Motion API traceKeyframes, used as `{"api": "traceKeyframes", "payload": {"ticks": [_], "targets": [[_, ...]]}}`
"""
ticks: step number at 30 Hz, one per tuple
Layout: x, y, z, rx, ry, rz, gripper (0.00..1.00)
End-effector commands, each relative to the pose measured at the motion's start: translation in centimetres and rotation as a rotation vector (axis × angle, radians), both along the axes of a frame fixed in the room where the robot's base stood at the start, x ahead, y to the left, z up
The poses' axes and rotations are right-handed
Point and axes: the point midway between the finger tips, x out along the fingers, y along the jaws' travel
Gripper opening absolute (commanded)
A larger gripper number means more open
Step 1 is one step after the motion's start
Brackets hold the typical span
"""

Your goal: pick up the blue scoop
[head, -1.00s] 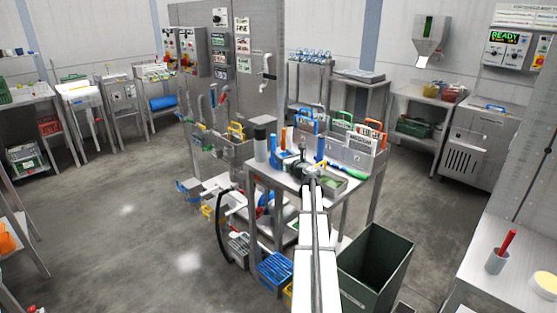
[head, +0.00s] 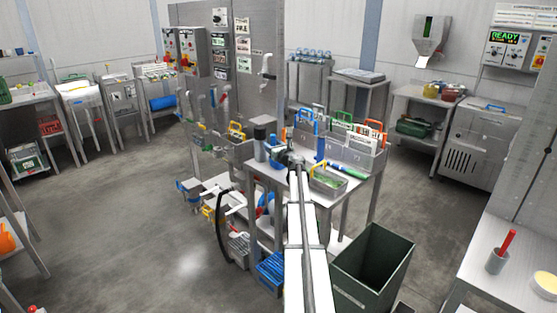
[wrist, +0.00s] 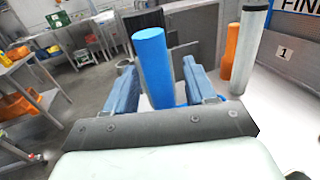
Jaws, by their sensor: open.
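The blue scoop shows as a thick upright blue handle (wrist: 153,62) in the wrist view. A little more blue shows low behind the right finger; the rest of the scoop is hidden. In the head view the handle (head: 273,141) stands at the left end of the steel table, beside my gripper (head: 289,157). In the wrist view my gripper (wrist: 158,75) is open, with one blue-grey finger on each side of the handle. A gap shows on both sides of it, so the jaws do not appear to grip it. Its lower end is partly hidden by my gripper.
An orange handle (wrist: 231,50) and a pale grey cylinder (wrist: 250,45) stand close to the right. A dark cylinder (head: 260,142) stands left of the handle in the head view. A tray of greens (head: 327,180) and labelled bins (head: 350,152) occupy the table's right side.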

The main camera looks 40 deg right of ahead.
Motion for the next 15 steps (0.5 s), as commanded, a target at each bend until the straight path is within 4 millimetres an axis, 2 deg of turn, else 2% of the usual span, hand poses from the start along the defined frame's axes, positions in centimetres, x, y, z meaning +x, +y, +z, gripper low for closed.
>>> {"api": "traceKeyframes", "payload": {"ticks": [3,15], "targets": [[-0.07,0.02,0.01,0.000,0.000,0.000,0.55],[-0.09,0.02,0.01,0.000,0.000,0.000,0.17]]}}
